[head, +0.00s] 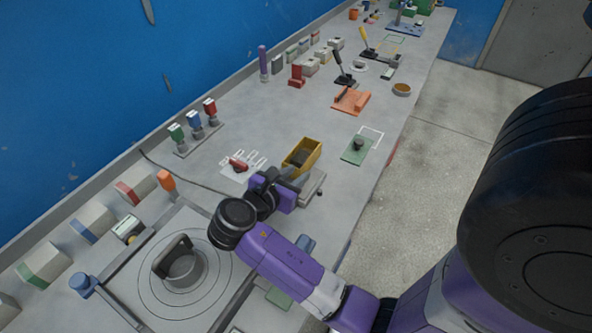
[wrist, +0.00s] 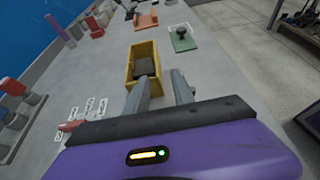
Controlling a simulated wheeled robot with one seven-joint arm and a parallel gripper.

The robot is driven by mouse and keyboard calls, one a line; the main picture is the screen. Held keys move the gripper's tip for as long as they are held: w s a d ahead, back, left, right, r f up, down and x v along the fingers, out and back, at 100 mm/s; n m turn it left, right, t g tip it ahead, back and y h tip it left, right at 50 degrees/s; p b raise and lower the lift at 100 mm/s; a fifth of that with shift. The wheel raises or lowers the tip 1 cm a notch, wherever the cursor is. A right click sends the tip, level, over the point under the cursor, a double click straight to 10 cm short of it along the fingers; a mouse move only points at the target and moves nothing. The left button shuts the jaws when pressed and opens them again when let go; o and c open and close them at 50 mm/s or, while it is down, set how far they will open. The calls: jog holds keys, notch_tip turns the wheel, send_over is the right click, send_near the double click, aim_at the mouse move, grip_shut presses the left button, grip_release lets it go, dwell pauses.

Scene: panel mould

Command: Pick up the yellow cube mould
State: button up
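The yellow cube mould (head: 313,159) is an open-topped box on the grey bench, with something dark grey inside. In the wrist view the mould (wrist: 131,75) lies just ahead of my gripper (wrist: 161,80). The two grey fingers are apart with nothing between them.
A green plate with a dark knob (head: 357,149) lies to the right of the mould. A red piece on a white marked sheet (head: 238,164) lies to the left. An orange fixture (head: 351,100) stands farther back. Bare bench surrounds the mould.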

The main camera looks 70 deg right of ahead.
aim_at(306, 169)
jog(key=x, duration=0.4)
jog(key=shift+s+d, duration=0.2)
jog(key=shift+s, duration=0.2)
grip_shut()
dwell(1.0)
grip_release()
jog(key=shift+r, duration=0.1)
